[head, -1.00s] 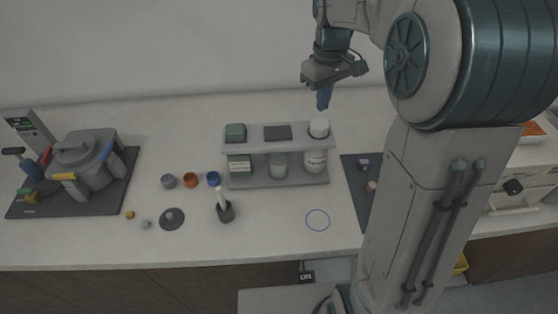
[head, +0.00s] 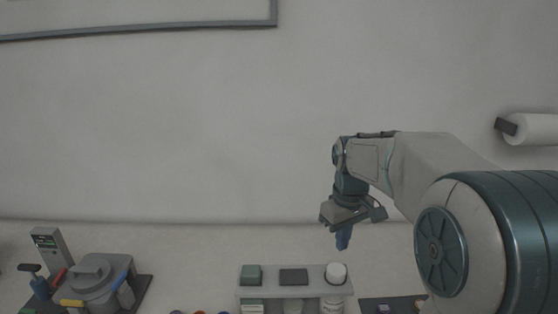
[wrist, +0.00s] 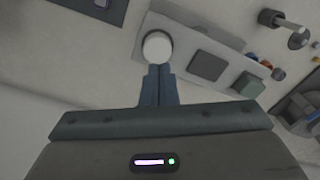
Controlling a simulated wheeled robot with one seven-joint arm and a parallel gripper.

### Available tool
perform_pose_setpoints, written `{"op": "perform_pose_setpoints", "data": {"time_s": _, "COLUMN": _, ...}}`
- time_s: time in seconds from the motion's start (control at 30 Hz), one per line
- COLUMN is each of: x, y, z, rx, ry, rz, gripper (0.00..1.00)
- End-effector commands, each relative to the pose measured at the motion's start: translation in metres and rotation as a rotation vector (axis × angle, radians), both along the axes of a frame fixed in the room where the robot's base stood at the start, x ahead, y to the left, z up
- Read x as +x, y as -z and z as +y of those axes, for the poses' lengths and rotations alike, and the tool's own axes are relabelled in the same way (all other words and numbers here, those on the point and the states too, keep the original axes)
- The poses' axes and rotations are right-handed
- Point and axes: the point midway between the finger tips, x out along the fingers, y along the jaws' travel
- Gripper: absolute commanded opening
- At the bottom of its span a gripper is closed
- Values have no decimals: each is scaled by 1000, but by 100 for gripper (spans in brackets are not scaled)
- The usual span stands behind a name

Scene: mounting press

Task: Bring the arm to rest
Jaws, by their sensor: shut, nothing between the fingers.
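My gripper (head: 343,240) hangs pointing down in the head view, above and behind the right end of the small shelf. Its blue fingers are together with nothing between them. In the wrist view the shut fingertips (wrist: 159,70) appear just below the round white lid (wrist: 157,47) of a container on the shelf. They look apart from it, though the exact gap cannot be told. My arm reaches in from the right of the head view, with its elbow bent.
The grey press (head: 95,277) stands at far left. The counter's front is out of view.

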Motion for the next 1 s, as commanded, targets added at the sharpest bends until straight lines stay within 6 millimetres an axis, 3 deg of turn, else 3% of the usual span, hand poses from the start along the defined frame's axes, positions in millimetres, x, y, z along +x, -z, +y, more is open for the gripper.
{"op": "perform_pose_setpoints", "data": {"time_s": 0.27, "x": -77, "y": -8, "z": 0, "rx": 10, "ry": 175, "rz": -103, "gripper": 0}}
{"op": "perform_pose_setpoints", "data": {"time_s": 0.6, "x": -167, "y": 14, "z": 0, "rx": 51, "ry": 392, "rz": -220, "gripper": 0}}
{"op": "perform_pose_setpoints", "data": {"time_s": 0.8, "x": -192, "y": 27, "z": -1, "rx": 70, "ry": 460, "rz": -256, "gripper": 0}}
{"op": "perform_pose_setpoints", "data": {"time_s": 1.0, "x": -197, "y": 30, "z": -2, "rx": 75, "ry": 475, "rz": -263, "gripper": 0}}
